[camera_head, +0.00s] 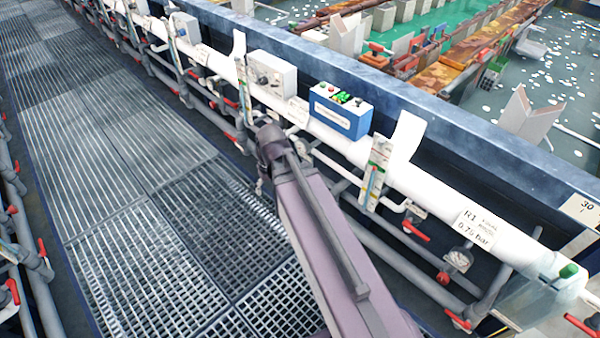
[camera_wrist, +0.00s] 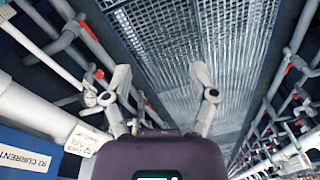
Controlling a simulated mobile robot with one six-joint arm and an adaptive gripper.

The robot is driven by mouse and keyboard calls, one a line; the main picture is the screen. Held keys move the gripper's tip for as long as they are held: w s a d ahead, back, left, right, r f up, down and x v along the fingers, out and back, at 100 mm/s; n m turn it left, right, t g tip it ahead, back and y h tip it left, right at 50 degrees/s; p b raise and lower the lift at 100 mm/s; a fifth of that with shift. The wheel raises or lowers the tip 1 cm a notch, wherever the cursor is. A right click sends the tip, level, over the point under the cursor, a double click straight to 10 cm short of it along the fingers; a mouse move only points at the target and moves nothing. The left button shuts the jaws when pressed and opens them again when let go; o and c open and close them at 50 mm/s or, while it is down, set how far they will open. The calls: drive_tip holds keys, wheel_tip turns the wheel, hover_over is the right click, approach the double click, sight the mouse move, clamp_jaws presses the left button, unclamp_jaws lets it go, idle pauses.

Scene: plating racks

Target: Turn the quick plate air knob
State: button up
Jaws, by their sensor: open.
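No label that I can read says quick plate air, so I cannot tell which knob is the quick plate one. Candidates along the rail are red valve handles, such as the red handle (camera_head: 415,231) below the white pipe, and a white box with a dark knob (camera_head: 263,79). My gripper (camera_wrist: 160,85) is open and empty in the wrist view, its two fingers apart above the grated floor. A small round gauge (camera_wrist: 106,98) and a red handle (camera_wrist: 87,28) show left of the fingers, with no contact visible. In the head view my arm hides the fingers.
A blue box (camera_head: 342,120) with buttons sits on the white pipe (camera_head: 440,190); a blue box lettered R2 CURRENT (camera_wrist: 22,158) shows in the wrist view. A sign reads R1 0.75 bar (camera_head: 474,229). The grated walkway (camera_head: 130,200) is clear. More pipes line its left side.

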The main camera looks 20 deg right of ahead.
drive_tip(key=w+d+f+n+t+y+b, duration=0.1)
drive_tip(key=w+d+f+t+y+b, duration=0.3)
drive_tip(key=w+f+b, duration=0.6)
drive_tip(key=w+d+f+n+t+b, duration=0.1)
drive_tip(key=w+d+f+n+b, duration=0.1)
drive_tip(key=w+d+f+b, duration=0.75)
drive_tip(key=w+d+f+t+b, duration=0.3)
drive_tip(key=d+f+b, duration=0.5)
drive_tip(key=b, duration=0.5)
drive_tip(key=w+d+f+t+b, duration=0.4)
drive_tip(key=d+f+b, duration=0.4)
drive_tip(key=b, duration=0.5)
drive_tip(key=shift+w+d, duration=0.15)
drive_tip(key=shift+d, duration=0.7)
drive_tip(key=shift+w+f, duration=0.1)
drive_tip(key=shift+f, duration=0.05)
drive_tip(key=b+x, duration=0.5)
drive_tip(key=x, duration=0.6)
drive_tip(key=shift+w+f, duration=0.15)
drive_tip(key=shift+w, duration=0.1)
drive_tip(key=shift+x, duration=1)
